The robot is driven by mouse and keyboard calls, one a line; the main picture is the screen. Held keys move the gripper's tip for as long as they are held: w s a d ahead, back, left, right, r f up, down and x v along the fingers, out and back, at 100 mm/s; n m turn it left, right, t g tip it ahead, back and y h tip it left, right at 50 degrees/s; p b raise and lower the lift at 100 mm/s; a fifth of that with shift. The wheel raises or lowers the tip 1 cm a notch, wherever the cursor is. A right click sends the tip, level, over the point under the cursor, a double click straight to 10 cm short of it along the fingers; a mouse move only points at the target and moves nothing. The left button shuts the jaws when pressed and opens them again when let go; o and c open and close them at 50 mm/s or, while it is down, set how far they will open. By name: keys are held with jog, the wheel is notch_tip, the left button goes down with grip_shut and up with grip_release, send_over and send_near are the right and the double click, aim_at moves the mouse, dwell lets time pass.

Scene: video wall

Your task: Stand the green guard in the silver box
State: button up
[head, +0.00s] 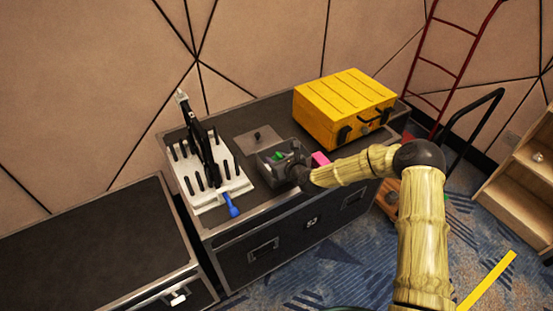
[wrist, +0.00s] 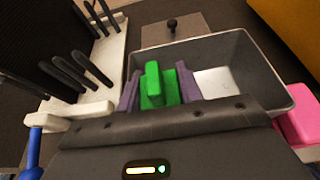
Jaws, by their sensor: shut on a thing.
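The green guard (wrist: 160,85) is between the two purple-grey fingers of my gripper (wrist: 159,86), which is shut on it. The silver box (wrist: 268,76) looks grey and open-topped. The guard and fingertips appear within the box's outline in the wrist view; I cannot tell whether the guard touches the floor. In the head view my gripper (head: 283,156) is over the box (head: 264,168), with a bit of green guard (head: 279,156) showing. The fingers and wrist hide the near side of the box and the guard's lower part.
A flat lid with a knob (head: 257,138) lies behind the box. A white rack with black pegs (head: 209,187) and a blue-handled tool (head: 232,207) are left. A pink block (head: 320,159) sits right of the box, near a yellow case (head: 343,105). The black case's front edge is close.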

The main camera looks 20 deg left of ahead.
jog(key=shift+f+b, duration=0.3)
jog(key=shift+f, duration=0.1)
jog(key=o, duration=0.7)
jog(key=shift+r, duration=0.15)
jog(key=shift+r+p, duration=0.5)
jog(key=shift+p, duration=0.1)
jog(key=shift+d+r, duration=0.15)
jog(key=shift+r, duration=0.05)
jog(key=v, duration=1.1)
jog(key=shift+s+d+b, duration=0.25)
jog(key=shift+s+b, duration=0.1)
